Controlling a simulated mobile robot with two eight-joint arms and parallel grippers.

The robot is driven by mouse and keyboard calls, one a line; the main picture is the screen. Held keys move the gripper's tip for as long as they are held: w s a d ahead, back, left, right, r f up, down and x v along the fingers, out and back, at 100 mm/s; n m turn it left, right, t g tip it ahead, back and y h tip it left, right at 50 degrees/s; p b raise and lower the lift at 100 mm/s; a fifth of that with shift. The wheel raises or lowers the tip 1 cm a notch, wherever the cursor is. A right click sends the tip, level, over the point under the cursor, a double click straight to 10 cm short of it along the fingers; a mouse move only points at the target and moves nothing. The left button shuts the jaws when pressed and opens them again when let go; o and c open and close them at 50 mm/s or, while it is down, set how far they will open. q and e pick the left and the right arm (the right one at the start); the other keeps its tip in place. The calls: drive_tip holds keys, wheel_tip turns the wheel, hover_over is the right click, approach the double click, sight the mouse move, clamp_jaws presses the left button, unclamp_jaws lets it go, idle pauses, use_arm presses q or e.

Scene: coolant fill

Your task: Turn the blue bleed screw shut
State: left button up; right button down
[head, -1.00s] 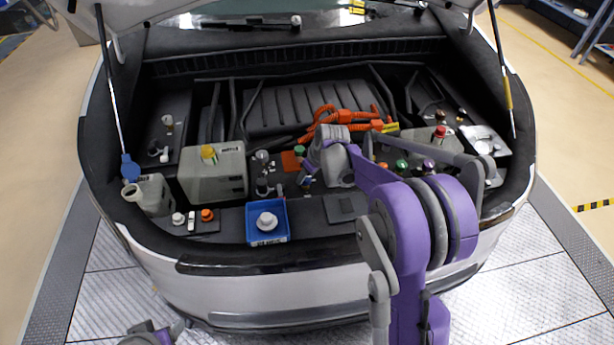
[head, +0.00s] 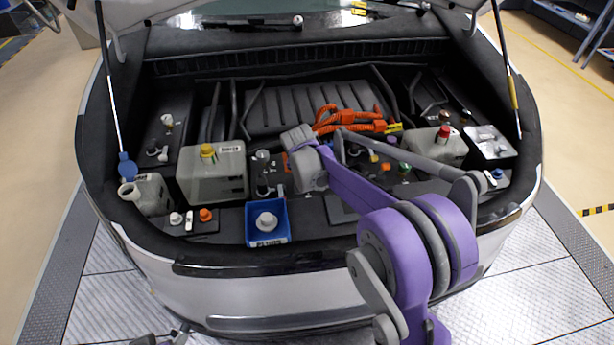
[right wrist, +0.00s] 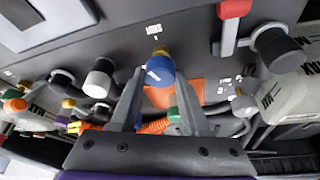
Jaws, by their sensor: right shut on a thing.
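The blue bleed screw (right wrist: 160,71), a round blue cap with a white mark on a brass fitting, shows in the right wrist view at upper middle. My right gripper (right wrist: 161,82) has one finger on each side of it and is shut on it. In the head view my right wrist (head: 306,168) is over the middle of the engine bay and hides the screw and the fingertips. A grey part of my left arm (head: 160,339) shows at the bottom edge of the head view; its jaws cannot be made out.
A green cap (right wrist: 173,114) and an orange patch (right wrist: 180,94) lie near the fingers. A red-handled valve (right wrist: 232,12) and a black knob (right wrist: 278,48) are to the right. In the head view, a blue tray (head: 280,222) and a yellow-capped tank (head: 213,176) stand left of my wrist.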

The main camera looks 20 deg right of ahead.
drive_tip(key=m+g+h, duration=0.1)
drive_tip(key=m, duration=0.3)
drive_tip(key=shift+w+a+m, duration=0.1)
drive_tip(key=shift+m, duration=0.3)
drive_tip(key=shift+g, duration=0.3)
drive_tip(key=shift+c, duration=1.9)
unclamp_jaws()
drive_tip(key=v, duration=1)
drive_tip(key=shift+a+r, duration=0.25)
drive_tip(key=shift+r, duration=0.1)
